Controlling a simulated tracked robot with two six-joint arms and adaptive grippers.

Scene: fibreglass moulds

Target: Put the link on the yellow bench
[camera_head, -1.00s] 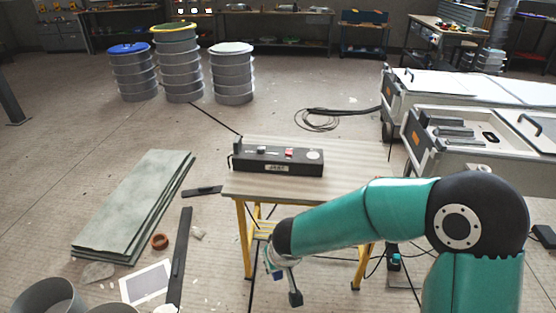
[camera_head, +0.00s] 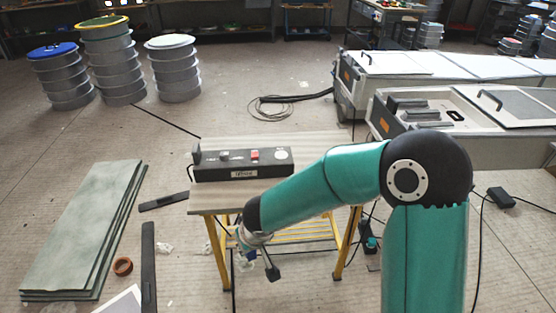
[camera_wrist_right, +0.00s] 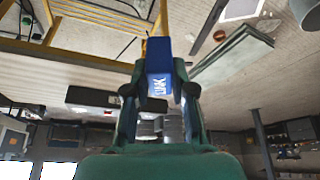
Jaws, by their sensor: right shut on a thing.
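The yellow bench (camera_head: 325,147) has yellow legs and a pale wooden top, and stands mid-view in the head view. My right gripper (camera_head: 258,265) hangs low in front of the bench, below the level of its top. In the right wrist view the link (camera_wrist_right: 158,82) is a small blue block with white lettering, held between the two fingers of my right gripper (camera_wrist_right: 159,92). In the head view the link is mostly hidden at the gripper. My left gripper is not in view.
A long black control box (camera_head: 225,172) covers the left part of the bench top; the back right is bare, while my right arm hides the front right. Grey slabs (camera_head: 85,225) lie on the floor at left. A white-topped machine (camera_head: 470,105) stands at right.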

